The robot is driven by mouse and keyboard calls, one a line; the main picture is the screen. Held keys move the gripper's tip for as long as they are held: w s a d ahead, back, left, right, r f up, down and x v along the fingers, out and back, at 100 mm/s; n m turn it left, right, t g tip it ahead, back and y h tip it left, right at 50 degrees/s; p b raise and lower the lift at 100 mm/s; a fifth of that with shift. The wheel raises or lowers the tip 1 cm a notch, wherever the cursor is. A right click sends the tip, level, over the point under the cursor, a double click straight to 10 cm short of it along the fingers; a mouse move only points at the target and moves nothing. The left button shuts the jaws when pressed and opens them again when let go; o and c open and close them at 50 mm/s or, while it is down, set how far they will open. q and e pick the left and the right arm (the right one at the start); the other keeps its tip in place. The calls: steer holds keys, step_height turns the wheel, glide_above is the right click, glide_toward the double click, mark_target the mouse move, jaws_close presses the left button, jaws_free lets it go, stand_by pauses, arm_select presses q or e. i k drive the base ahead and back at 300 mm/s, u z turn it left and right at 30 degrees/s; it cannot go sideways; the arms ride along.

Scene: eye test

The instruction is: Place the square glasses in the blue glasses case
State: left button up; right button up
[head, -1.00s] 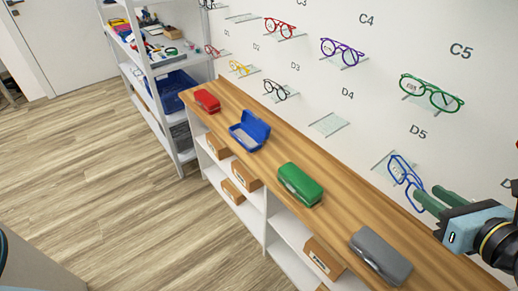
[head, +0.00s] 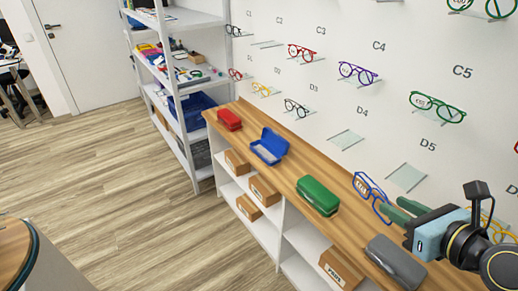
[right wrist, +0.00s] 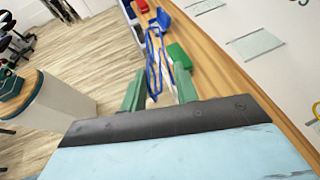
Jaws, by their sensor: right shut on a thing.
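The blue-framed glasses (head: 369,187), with squarish lenses, are held in my right gripper (head: 390,211) above the wooden counter. They also show between the green fingers of my right gripper (right wrist: 159,88) in the right wrist view, where the blue glasses (right wrist: 151,62) extend beyond the fingertips. The blue glasses case (head: 268,149) stands open and empty-looking on the counter, further back and to the left of the gripper. Its lid is raised. My left gripper is not in view.
On the wooden counter (head: 340,216) stand a closed red case (head: 229,119), a closed green case (head: 318,196) and a closed grey case (head: 396,262). Wall shelves hold several other glasses; the D5 shelf (head: 406,178) is empty. A shelving unit (head: 190,118) stands at the back.

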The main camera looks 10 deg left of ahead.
mark_target(264, 154)
steer(key=u, duration=0.6)
steer(key=i, duration=1.5)
steer(key=z, duration=0.2)
